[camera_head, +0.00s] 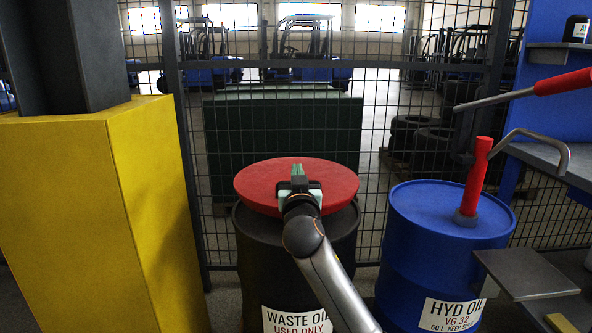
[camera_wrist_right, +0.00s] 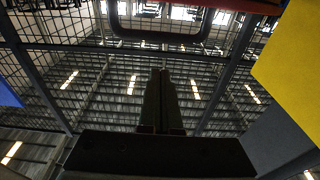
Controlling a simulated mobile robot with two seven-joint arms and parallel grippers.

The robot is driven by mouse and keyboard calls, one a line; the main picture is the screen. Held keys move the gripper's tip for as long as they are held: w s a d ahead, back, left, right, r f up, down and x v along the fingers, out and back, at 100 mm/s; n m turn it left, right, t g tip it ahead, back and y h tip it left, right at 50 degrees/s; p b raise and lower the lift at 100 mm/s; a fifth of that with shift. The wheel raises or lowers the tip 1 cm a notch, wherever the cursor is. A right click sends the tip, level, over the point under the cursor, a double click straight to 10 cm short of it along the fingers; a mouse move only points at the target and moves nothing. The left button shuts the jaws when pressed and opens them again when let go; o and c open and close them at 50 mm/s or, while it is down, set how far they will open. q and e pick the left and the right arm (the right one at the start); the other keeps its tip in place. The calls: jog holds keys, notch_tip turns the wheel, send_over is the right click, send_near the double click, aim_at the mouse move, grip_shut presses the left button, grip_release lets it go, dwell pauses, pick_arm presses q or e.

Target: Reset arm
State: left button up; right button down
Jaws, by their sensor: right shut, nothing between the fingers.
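My right arm reaches up from the bottom centre of the head view. Its gripper (camera_head: 298,171) appears in front of or over the red round lid or funnel (camera_head: 340,182) on the black waste oil drum (camera_head: 262,270). Whether it touches the red piece I cannot tell. In the right wrist view the fingers of this gripper (camera_wrist_right: 163,72) are together with nothing between them, and that view looks up towards the ceiling. My left gripper is not in view.
A yellow block (camera_head: 90,210) around a dark post stands at the left. A blue drum (camera_head: 425,275) with a red-handled pump (camera_head: 477,175) stands at the right, beside a shelf (camera_head: 545,160). A mesh fence (camera_head: 385,130) runs behind the drums.

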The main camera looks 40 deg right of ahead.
jog(key=s+a+f, duration=0.3)
jog(key=s+a, duration=0.1)
jog(key=s, duration=0.1)
jog(key=shift+s+f, duration=0.25)
jog(key=shift+f, duration=0.15)
